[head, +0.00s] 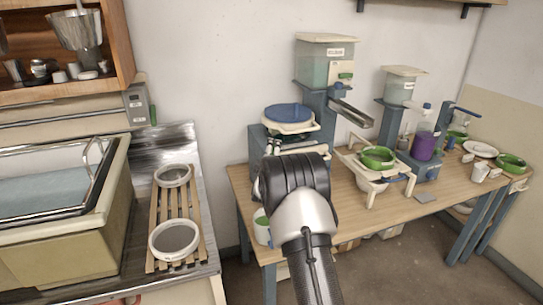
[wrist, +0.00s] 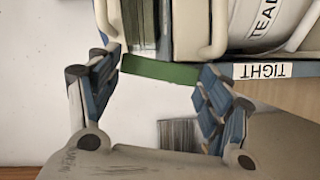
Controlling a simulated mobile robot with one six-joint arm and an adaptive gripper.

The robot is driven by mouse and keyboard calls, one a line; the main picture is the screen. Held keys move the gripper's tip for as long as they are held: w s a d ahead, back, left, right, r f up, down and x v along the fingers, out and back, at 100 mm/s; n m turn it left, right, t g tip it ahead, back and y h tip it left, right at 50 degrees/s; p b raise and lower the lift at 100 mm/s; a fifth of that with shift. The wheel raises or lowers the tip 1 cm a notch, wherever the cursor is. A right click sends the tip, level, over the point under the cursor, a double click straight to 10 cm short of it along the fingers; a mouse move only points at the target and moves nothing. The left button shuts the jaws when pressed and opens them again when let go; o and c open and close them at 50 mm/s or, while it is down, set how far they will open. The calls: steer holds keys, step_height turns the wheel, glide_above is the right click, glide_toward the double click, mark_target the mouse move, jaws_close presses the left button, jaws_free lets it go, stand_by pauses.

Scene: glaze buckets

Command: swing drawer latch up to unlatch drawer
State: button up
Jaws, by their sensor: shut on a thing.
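In the wrist view, a flat green bar (wrist: 160,69), which looks like the drawer latch, spans the space between the fingertips of my gripper (wrist: 160,72). The jointed blue and grey fingers stand wide apart, with a fingertip at each end of the bar, shut on it. The bar lies level in this view, below a dark green ribbed part. A blue panel with a "TIGHT" label (wrist: 262,71) is just to the right. In the head view my arm hides the gripper, the latch and any drawer front.
The wooden table (head: 340,204) holds a machine with a blue lid (head: 289,113), a dispenser (head: 325,62), green bowls (head: 379,157) and a purple container (head: 424,146). Floor shows at lower right.

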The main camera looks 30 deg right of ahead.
stand_by(0.3)
steer(key=o, duration=1.5)
steer(key=v, duration=1.2)
steer(key=shift+c, duration=0.2)
